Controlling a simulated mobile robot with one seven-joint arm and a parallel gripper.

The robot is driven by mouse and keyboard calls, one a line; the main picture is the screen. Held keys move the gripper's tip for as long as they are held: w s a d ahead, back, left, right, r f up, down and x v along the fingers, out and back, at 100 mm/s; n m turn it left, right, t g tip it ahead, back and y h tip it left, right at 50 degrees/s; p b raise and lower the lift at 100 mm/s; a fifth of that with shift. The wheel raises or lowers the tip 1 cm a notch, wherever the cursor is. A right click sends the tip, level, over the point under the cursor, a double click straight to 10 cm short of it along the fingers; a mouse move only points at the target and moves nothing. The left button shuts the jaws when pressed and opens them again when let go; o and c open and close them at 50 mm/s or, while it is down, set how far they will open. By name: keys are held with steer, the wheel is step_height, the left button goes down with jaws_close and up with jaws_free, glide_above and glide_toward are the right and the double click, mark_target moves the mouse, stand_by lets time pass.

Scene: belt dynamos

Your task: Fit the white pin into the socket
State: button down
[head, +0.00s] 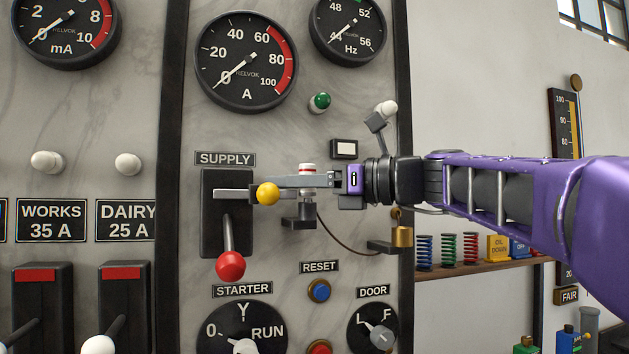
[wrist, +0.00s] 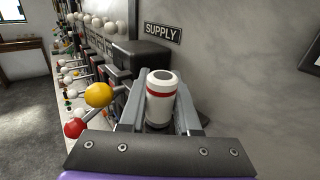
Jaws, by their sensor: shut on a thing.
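The white pin (head: 307,170) has a red band near its top and stands roughly upright. My gripper (head: 302,181) reaches in from the right and is shut on it. In the wrist view the pin (wrist: 160,104) shows its dark round top between the two grey fingers (wrist: 160,118). A small dark bracket (head: 298,221), which looks like the socket, juts from the panel just below the gripper. A grey shank shows between fingers and bracket. I cannot tell whether the pin's lower end is inside it or only above it.
The SUPPLY switch has a yellow ball (head: 267,194) close to my fingertips and a red-balled lever (head: 230,266) below. A thin cord hangs from near the bracket toward a brass padlock (head: 402,236). The RESET button (head: 319,290) and rotary knobs are lower down.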

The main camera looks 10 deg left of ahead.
steer(key=shift+f, duration=0.25)
steer(key=c, duration=0.5)
jaws_free()
steer(key=shift+c, duration=0.2)
steer(key=s+d, duration=0.2)
steer(key=d, duration=1.5)
steer(key=shift+s+d, duration=0.15)
steer(key=shift+d, duration=0.05)
